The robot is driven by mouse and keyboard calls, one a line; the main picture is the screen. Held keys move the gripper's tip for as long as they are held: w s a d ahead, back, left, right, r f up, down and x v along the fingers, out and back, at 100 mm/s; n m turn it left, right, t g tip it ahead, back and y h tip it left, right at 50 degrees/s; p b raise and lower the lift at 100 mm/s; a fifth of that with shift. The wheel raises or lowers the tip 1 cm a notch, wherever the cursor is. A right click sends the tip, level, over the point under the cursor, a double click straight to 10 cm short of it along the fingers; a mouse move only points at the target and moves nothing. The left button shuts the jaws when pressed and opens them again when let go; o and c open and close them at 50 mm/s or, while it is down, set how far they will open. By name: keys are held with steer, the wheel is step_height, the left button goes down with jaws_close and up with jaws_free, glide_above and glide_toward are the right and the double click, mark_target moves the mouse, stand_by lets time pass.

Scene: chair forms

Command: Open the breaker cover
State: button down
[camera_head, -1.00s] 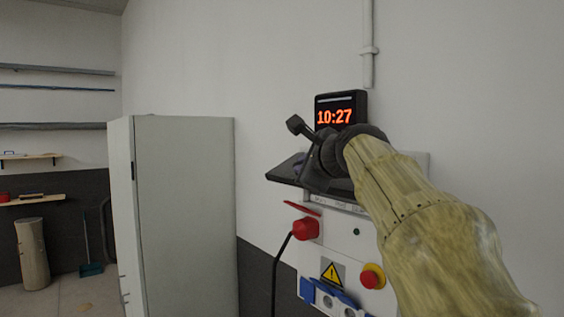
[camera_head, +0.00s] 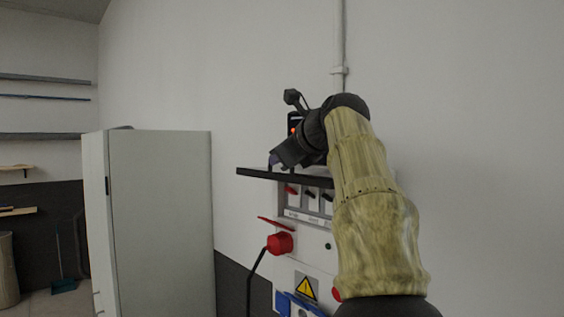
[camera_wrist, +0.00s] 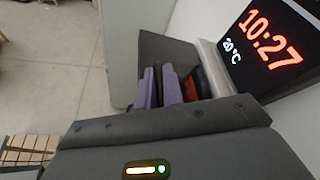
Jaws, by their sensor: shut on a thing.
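The dark breaker cover (camera_head: 262,174) stands out from the wall panel and shows nearly edge-on in the head view, raised above a row of breaker switches (camera_head: 311,196). My gripper (camera_head: 275,160) is at the cover's upper side, near its outer left part. In the wrist view my gripper's purple fingers (camera_wrist: 160,87) are shut at the dark cover (camera_wrist: 160,50). The exact contact is partly hidden by the gripper body.
A clock display (camera_wrist: 265,40) is close beside my gripper. Below the switches are a red plug (camera_head: 280,243) with a black cable, a warning sign (camera_head: 306,287) and blue sockets. A tall grey cabinet (camera_head: 160,220) stands to the left.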

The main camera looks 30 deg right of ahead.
steer(key=shift+d+r, duration=0.1)
steer(key=shift+d, duration=0.05)
stand_by(0.4)
steer(key=c, duration=1.7)
jaws_free()
steer(key=shift+w, duration=0.1)
steer(key=shift+o, duration=0.9)
steer(key=shift+w+d, duration=0.1)
steer(key=shift+w, duration=0.1)
steer(key=shift+s, duration=0.1)
steer(key=shift+s, duration=0.15)
